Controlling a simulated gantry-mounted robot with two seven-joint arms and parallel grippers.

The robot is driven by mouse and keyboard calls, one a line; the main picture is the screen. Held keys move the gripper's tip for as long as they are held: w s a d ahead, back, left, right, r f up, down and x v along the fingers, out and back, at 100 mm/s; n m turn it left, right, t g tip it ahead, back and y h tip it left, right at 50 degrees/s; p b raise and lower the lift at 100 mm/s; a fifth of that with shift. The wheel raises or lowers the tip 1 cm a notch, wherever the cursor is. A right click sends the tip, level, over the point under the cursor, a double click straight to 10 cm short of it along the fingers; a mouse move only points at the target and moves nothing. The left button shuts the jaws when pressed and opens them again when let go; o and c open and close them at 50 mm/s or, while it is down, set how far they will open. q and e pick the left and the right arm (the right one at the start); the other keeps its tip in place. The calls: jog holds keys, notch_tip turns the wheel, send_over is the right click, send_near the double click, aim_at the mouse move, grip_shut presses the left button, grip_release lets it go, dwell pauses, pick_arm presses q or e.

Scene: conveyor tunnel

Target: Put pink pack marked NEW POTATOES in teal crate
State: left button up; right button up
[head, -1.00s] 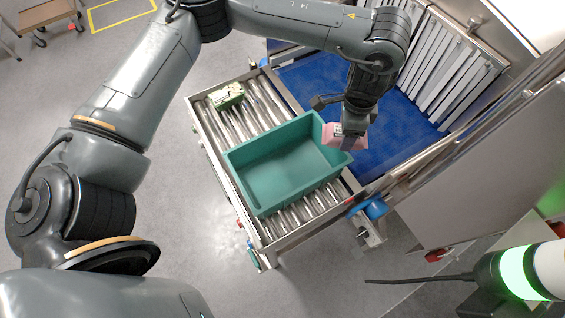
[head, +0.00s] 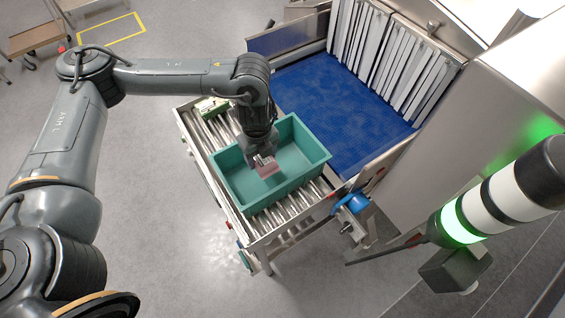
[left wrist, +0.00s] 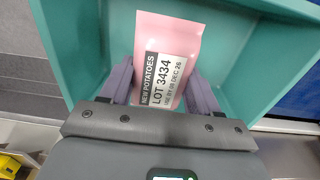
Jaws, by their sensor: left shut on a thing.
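The pink pack (left wrist: 167,60) fills the middle of the left wrist view, its label reading NEW POTATOES, LOT 3434. My left gripper (left wrist: 155,92) is shut on it, one finger on each side. In the head view the pack (head: 267,168) hangs below my left gripper (head: 262,158), over the inside of the teal crate. The teal crate (head: 309,172) stands on the roller conveyor, its inside otherwise empty where I see it. I cannot tell whether the pack touches the crate floor. My right gripper does not show.
The roller conveyor (head: 296,208) holds the crate. A green and white item (head: 212,106) lies on the rollers behind it. A blue belt (head: 345,98) leads to strip curtains (head: 385,55). A signal tower glowing green (head: 462,222) stands at the right.

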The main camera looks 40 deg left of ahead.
pick_arm(q)
jog(key=w+d+f, duration=0.1)
jog(key=w, duration=0.1)
jog(key=w+f, duration=0.2)
jog(key=w, duration=0.1)
jog(key=w+d+f, duration=0.1)
jog(key=w+f, duration=0.1)
jog(key=w, duration=0.1)
jog(key=shift+w+d+b, duration=0.1)
jog(key=shift+d+b, duration=0.2)
jog(key=shift+b, duration=0.05)
jog(key=shift+f+p, duration=0.35)
jog(key=shift+f, duration=1.7)
jog(key=shift+f, duration=0.15)
jog(key=o, duration=1.3)
jog(key=shift+o, duration=0.2)
